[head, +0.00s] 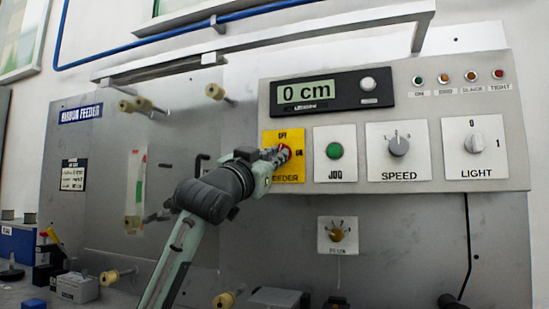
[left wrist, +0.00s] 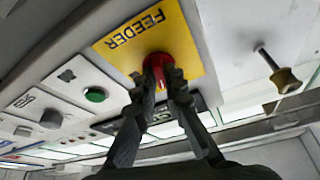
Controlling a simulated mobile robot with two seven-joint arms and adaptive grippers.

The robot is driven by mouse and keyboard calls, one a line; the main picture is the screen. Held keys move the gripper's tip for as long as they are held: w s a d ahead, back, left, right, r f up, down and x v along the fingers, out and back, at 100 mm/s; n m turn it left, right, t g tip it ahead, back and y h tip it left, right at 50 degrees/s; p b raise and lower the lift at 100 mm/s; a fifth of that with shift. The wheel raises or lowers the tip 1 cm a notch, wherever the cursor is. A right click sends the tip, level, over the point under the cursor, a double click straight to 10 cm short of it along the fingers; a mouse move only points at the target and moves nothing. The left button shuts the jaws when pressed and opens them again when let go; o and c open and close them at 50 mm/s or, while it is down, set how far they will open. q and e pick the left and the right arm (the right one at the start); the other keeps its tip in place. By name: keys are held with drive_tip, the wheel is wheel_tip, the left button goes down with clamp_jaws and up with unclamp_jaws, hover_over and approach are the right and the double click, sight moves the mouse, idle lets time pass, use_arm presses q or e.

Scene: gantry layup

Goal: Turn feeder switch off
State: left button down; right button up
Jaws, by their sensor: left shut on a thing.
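The feeder switch is a red knob (head: 284,151) on a yellow plate (head: 291,174) marked FEEDER, with OFF at the top and another label at the right. My left gripper (head: 272,156) reaches it from the left and covers part of the plate. In the left wrist view the red knob (left wrist: 157,63) sits between the fingertips of my left gripper (left wrist: 161,76), which are shut on it. The yellow plate (left wrist: 146,38) appears upside down there. The knob's exact pointing is hidden by the fingers. My right gripper is not in view.
Right of the plate are a green JOG button (head: 334,150), a SPEED knob (head: 398,146) and a LIGHT knob (head: 475,142). A display (head: 306,92) reading 0 cm is above. A yellow-brown knob (head: 337,234) sits below. Spools on pegs (head: 126,106) stick out at the left.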

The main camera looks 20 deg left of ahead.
use_arm(q)
drive_tip(key=shift+d+n+y, duration=0.15)
drive_tip(key=shift+n+y, duration=1.15)
drive_tip(key=shift+n, duration=1.4)
drive_tip(key=c, duration=1.6)
unclamp_jaws()
drive_tip(key=shift+s, duration=0.1)
drive_tip(key=v, duration=1.2)
drive_tip(key=shift+f, duration=0.25)
